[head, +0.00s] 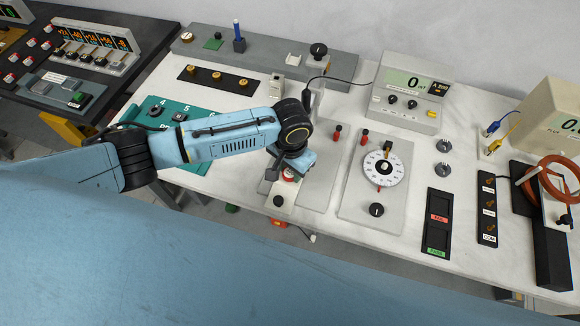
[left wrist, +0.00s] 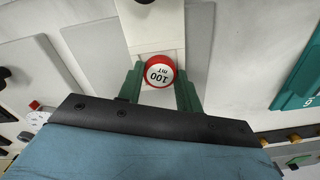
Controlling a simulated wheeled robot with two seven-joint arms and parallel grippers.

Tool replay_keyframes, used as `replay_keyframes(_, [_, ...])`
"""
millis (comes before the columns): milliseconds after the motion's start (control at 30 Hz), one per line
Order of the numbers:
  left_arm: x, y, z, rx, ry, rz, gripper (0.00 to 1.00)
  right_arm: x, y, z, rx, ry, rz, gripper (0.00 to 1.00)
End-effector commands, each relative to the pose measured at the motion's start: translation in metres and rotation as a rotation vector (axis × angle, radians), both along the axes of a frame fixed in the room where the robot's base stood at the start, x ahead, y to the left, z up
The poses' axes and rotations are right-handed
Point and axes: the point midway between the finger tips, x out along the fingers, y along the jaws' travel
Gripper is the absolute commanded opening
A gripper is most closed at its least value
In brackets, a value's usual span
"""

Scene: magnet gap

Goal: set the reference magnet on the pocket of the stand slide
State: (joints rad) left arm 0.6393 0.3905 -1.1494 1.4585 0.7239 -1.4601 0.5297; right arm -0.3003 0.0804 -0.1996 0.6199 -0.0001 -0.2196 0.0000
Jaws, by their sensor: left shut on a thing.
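The reference magnet (left wrist: 158,72) is a red disc with a white top marked "100 mT". In the left wrist view it sits between the two green fingers of my left gripper (left wrist: 160,88), which is shut on it. It is over the pale slide of the stand (left wrist: 155,30); I cannot tell whether it touches the slide, and the pocket is hidden. In the head view the magnet (head: 290,174) shows partly under my left gripper (head: 285,178), above the front part of the slide (head: 281,203). My right gripper is not in view.
A grey dial unit (head: 372,200) stands right of the stand, with a meter reading 0 mT (head: 414,90) behind it. A teal numbered mat (head: 150,112) lies to the left under my arm. Black FAIL/PASS trays (head: 438,222) lie farther right.

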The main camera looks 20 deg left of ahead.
Motion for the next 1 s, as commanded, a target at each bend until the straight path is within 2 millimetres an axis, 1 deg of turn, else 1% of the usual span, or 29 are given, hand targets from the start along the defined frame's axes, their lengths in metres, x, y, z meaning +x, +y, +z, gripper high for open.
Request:
replay_keyframes(767, [-0.0001,-0.0002,-0.0023,-0.001,0.0,0.0,0.1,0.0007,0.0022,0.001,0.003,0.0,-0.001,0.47])
replay_keyframes(800, [-0.0001,-0.0002,-0.0025,-0.001,0.0,0.0,0.36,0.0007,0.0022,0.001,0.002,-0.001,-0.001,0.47])
replay_keyframes(900, [-0.0001,-0.0002,-0.0025,-0.001,0.0,0.0,0.49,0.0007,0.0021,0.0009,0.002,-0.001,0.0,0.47])
replay_keyframes(1000, [-0.0002,-0.0003,-0.0025,-0.001,0.0,0.0,0.6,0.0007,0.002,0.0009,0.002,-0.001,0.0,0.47])
